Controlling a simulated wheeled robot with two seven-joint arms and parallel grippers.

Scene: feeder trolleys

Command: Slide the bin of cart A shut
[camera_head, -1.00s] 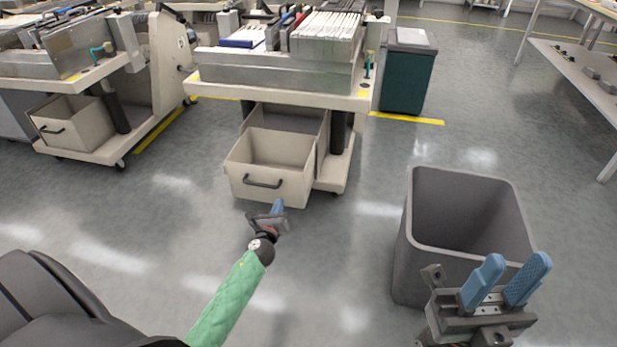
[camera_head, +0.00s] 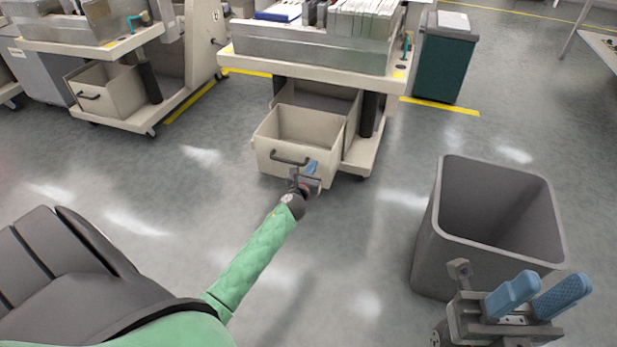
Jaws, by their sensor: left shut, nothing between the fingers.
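A cream bin (camera_head: 268,148) with a dark handle (camera_head: 285,160) sticks out toward me from under the middle cart (camera_head: 310,75). Its open top and inside show, so it stands pulled out. No letter can be read on this cart. My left gripper (camera_head: 312,167) is shut and empty at the right part of the bin's front, just right of the handle. It covers a little of the front panel, and I cannot tell whether it touches. My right gripper (camera_head: 539,288) is open and empty, low at the right, in front of a grey tub.
The open grey tub (camera_head: 430,235) stands on the floor at the right. Another cart (camera_head: 75,45) with its own cream bin (camera_head: 108,92) stands at the left. A dark green container (camera_head: 443,65) is behind the middle cart's right side. The floor before the bin is clear.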

